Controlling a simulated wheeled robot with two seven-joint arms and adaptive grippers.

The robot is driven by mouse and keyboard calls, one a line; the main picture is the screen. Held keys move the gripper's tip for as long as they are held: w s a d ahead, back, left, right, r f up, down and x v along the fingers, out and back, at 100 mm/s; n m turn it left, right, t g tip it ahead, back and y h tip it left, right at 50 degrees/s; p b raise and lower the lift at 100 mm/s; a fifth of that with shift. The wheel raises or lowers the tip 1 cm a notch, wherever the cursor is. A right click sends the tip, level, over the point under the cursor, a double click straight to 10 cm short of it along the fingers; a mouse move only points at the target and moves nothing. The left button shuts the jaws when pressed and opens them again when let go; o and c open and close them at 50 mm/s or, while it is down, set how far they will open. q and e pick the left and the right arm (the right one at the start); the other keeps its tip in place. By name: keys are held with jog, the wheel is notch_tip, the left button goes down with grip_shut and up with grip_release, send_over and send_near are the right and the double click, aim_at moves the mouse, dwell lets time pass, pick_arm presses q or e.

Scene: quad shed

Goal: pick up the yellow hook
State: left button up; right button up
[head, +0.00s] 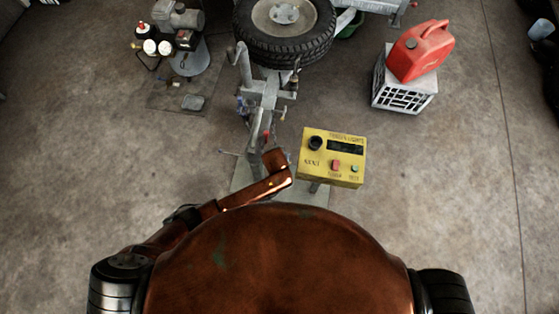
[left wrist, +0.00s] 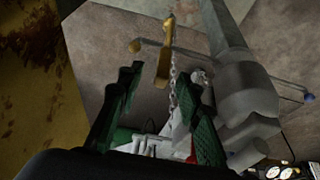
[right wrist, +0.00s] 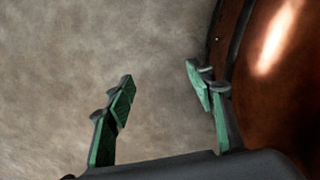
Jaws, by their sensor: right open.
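The yellow hook (left wrist: 164,62) hangs in the upper middle of the left wrist view, beside a metal chain (left wrist: 174,88). I cannot make it out in the head view. My left gripper (left wrist: 159,74) is open, with its green-padded fingers apart. The hook shows between and beyond the fingertips, and nothing is held. In the head view my left arm reaches to the middle, and its gripper is hidden. My right gripper (right wrist: 160,72) is open and empty over bare floor, beside my orange body.
A yellow control box (head: 333,158) stands right of the grey metal trailer coupling (head: 262,105). A tyre (head: 284,25) is behind. A red jerrycan (head: 420,50) sits on a white crate (head: 402,88). Pump equipment (head: 186,45) stands at upper left.

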pick_arm(q)
jog(key=shift+a+b+x, duration=0.25)
jog(key=shift+b+x, duration=0.15)
jog(key=shift+x, duration=0.8)
jog(key=shift+w+d+f, duration=0.1)
jog(key=shift+w+f, duration=0.15)
jog(key=shift+f, duration=0.35)
pick_arm(e)
jog(key=shift+w+a+f, duration=0.15)
jog(key=shift+w+f, duration=0.1)
jog(key=shift+w, duration=0.4)
jog(key=shift+w+a+f, duration=0.15)
jog(key=shift+w+f, duration=0.05)
jog(key=shift+w, duration=0.45)
pick_arm(q)
jog(key=shift+c, duration=0.6)
grip_shut()
